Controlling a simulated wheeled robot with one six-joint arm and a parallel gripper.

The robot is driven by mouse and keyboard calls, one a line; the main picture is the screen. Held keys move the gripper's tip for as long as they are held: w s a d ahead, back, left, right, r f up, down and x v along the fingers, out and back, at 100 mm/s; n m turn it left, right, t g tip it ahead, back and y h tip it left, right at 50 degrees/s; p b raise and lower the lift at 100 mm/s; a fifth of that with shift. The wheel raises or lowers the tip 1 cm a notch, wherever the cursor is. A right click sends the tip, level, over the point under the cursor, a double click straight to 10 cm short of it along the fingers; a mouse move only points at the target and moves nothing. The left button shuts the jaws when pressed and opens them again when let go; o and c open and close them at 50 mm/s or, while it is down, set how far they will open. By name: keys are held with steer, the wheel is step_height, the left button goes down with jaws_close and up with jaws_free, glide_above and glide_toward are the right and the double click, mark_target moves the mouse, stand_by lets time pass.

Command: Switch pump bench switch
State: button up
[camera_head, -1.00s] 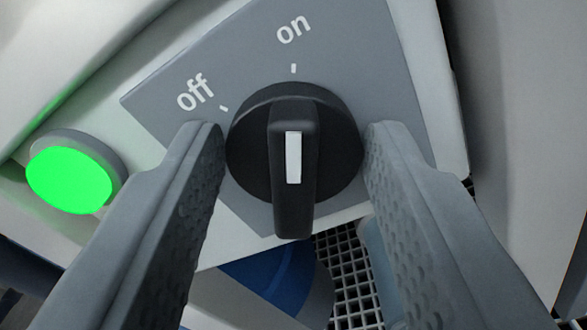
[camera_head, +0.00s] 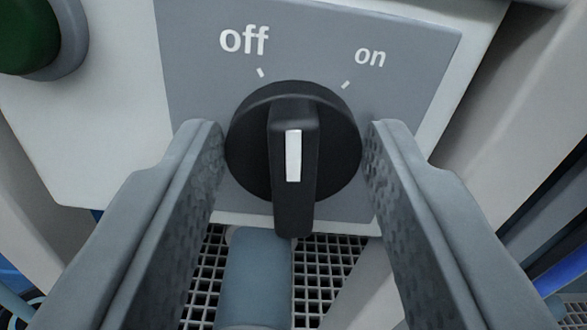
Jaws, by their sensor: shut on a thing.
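The black rotary switch (camera_head: 293,160) sits on a grey label plate in the middle of the view. Its white pointer line stands between the "off" mark and the "on" mark, somewhat nearer "off". The word "off" (camera_head: 244,40) is up and left of the knob, and "on" (camera_head: 370,56) is up and right. My gripper (camera_head: 295,135) is shut on the round switch, one finger at its left side and one at its right. The fingers hide parts of the plate.
A dark green, unlit button lamp (camera_head: 28,35) is at the upper left of the pale housing (camera_head: 110,125). Below the panel are a dark grid (camera_head: 330,265) and a blue-grey cylinder (camera_head: 255,275).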

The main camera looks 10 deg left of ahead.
steer(key=shift+f+n, duration=0.1)
steer(key=shift+n, duration=2.1)
steer(key=o, duration=0.9)
steer(key=shift+o, duration=0.2)
steer(key=v, duration=1.7)
steer(key=shift+s, duration=0.25)
